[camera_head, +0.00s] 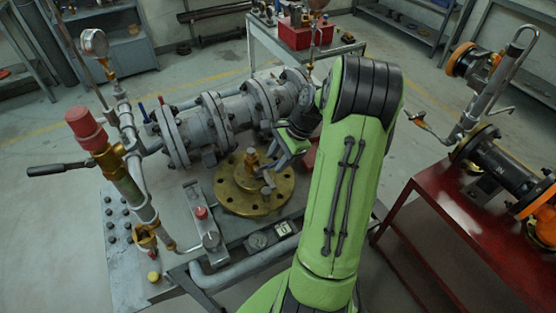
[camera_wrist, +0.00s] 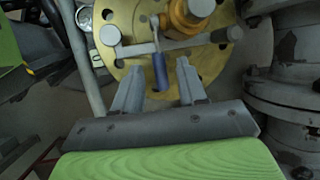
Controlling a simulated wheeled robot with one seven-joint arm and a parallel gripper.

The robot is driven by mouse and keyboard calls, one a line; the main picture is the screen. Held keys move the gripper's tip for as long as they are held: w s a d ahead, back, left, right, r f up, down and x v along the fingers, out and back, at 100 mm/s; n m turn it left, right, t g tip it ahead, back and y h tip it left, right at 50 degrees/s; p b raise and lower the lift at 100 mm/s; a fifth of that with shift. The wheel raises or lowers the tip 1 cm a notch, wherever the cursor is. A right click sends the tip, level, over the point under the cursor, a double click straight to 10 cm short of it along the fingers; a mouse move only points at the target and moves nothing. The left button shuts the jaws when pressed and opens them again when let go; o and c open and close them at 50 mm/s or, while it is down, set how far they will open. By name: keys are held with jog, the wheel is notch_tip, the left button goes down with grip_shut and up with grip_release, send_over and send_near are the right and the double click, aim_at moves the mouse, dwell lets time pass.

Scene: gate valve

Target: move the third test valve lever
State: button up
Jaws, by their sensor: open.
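A small lever with a blue grip (camera_wrist: 160,72) hangs from a grey cross pipe over the round brass flange (camera_wrist: 118,12) in the wrist view. My gripper (camera_wrist: 159,68) is open, with one grey finger on each side of the blue grip; gaps show on both sides, and I cannot tell the depth. In the head view my gripper (camera_head: 288,148) is beside the brass flange (camera_head: 240,202), partly hidden by my green arm. Which lever counts as the third cannot be told. Another blue lever (camera_head: 143,112) stands by the grey pipe at the left.
A large grey flanged valve body (camera_head: 235,112) lies behind the brass flange. At the left stand a pipe with a red cap (camera_head: 82,122), a black-handled lever (camera_head: 58,169) and a gauge (camera_head: 93,42). A red table (camera_head: 425,208) with black piping is at the right.

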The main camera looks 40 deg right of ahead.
grip_shut()
jog(key=shift+a+r, duration=0.1)
jog(key=shift+r, duration=0.1)
dwell(0.4)
jog(key=h, duration=0.1)
jog(key=r+h, duration=0.1)
jog(key=a+g+h, duration=0.1)
jog(key=shift+w+r+h+b, duration=0.25)
jog(key=shift+h+b, duration=0.05)
jog(key=shift+b, duration=0.1)
jog(key=shift+w+a+r+n+g+h+b, duration=0.15)
jog(key=shift+a+r+g+h+b, duration=0.2)
jog(key=shift+h, duration=0.45)
jog(key=shift+a+r+n+g+h+b, duration=0.15)
jog(key=shift+a+h+b, duration=0.25)
jog(key=shift+h, duration=0.4)
jog(key=shift+w+a+r+n+g+h+b, duration=0.1)
jog(key=shift+a+r+g+h+b, duration=0.25)
jog(key=shift+h, duration=0.45)
jog(key=shift+a, duration=0.1)
